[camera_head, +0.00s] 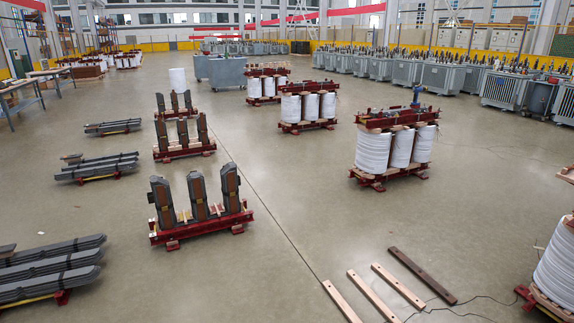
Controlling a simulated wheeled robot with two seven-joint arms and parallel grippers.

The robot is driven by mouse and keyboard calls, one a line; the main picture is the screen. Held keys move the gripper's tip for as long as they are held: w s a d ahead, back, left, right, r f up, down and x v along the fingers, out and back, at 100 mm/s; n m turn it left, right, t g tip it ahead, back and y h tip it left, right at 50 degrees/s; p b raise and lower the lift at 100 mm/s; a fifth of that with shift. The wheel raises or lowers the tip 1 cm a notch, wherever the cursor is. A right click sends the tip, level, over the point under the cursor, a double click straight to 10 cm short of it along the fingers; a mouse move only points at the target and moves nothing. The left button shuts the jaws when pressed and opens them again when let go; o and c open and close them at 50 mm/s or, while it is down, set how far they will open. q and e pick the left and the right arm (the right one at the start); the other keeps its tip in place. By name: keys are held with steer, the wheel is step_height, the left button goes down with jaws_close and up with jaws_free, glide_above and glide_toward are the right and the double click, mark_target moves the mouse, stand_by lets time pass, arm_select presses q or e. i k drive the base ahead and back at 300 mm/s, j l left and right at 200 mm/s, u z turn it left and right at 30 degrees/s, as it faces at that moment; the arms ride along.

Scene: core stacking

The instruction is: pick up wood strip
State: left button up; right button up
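Several wood strips lie on the floor at the lower right of the head view, side by side and slanting. A dark brown strip (422,275) is the farthest right. A light strip (398,286) with small dark holes lies left of it. Another light strip (372,296) lies further left, and a short-looking light strip (341,302) is the leftmost. The strips are apart from each other, with bare floor between them. Neither of my grippers shows in this view.
A red base with three dark core posts (199,196) stands left of the strips. A transformer with white coils (392,149) stands behind them, and another white coil (556,268) is at the right edge. Thin cables (470,300) lie near the strips. The middle floor is clear.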

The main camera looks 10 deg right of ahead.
mark_target(381, 306)
steer(key=i+l+z, duration=0.15)
steer(key=i+z, duration=0.45)
steer(key=z, duration=0.2)
steer(key=i+z, duration=0.4)
steer(key=i+j+z, duration=0.15)
steer(key=z, duration=0.25)
steer(key=i+z, duration=0.3)
steer(key=i, duration=0.7)
